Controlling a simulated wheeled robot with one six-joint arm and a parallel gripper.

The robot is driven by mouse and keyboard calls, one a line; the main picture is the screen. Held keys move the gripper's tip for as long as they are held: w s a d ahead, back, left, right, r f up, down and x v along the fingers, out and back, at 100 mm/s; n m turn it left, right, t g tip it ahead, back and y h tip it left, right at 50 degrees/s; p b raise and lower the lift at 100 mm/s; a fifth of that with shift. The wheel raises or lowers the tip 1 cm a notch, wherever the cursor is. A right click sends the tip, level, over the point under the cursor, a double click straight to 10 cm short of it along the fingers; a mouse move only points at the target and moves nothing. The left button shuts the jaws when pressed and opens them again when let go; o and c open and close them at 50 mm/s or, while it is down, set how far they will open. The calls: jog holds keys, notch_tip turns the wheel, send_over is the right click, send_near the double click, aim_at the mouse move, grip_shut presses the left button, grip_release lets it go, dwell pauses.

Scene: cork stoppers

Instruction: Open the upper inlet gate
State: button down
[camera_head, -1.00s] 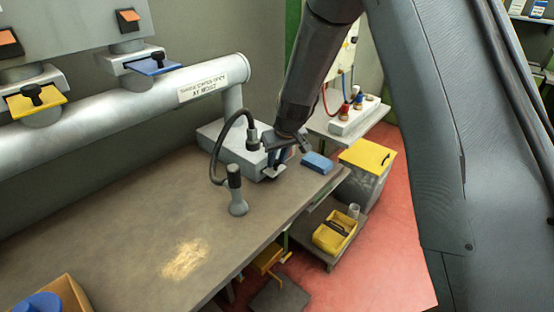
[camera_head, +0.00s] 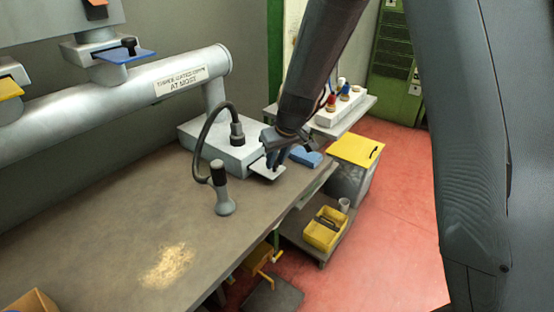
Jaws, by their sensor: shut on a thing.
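My gripper (camera_head: 273,162) is at the right end of a pale grey box (camera_head: 205,141) on the bench. It is shut on a small part at a light grey flat plate (camera_head: 261,173), which sticks out of the box's near right side. The held part is mostly hidden by the dark fingers. I cannot tell whether this plate is the upper inlet gate. A blue gate plate with a black knob (camera_head: 124,53) and a yellow gate plate (camera_head: 10,88) sit on the large grey pipe (camera_head: 110,104), away from my gripper.
A dark curved hose (camera_head: 199,150) and its grey stand (camera_head: 224,206) rise just left of my gripper. A blue block (camera_head: 306,157) lies to its right. Cork dust (camera_head: 168,267) lies on the bench (camera_head: 110,240). A yellow-lidded bin (camera_head: 356,150) stands beyond the bench edge.

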jog(key=c, duration=1.5)
grip_release()
jog(key=shift+b+v, duration=0.5)
jog(key=shift+v, duration=3.45)
jog(key=s+d+f+m+g, duration=0.1)
jog(key=s+d, duration=0.3)
jog(key=s, duration=0.3)
jog(key=s+d+f+m+g+h, duration=0.1)
jog(key=s+d+m, duration=0.1)
jog(key=s+d, duration=0.3)
jog(key=s+d+f+m+h, duration=0.1)
jog(key=s+d, duration=0.4)
jog(key=s, duration=0.5)
jog(key=shift+s+d+f+m+g, duration=0.1)
jog(key=shift+d+m+g, duration=0.1)
jog(key=shift+m+g, duration=0.35)
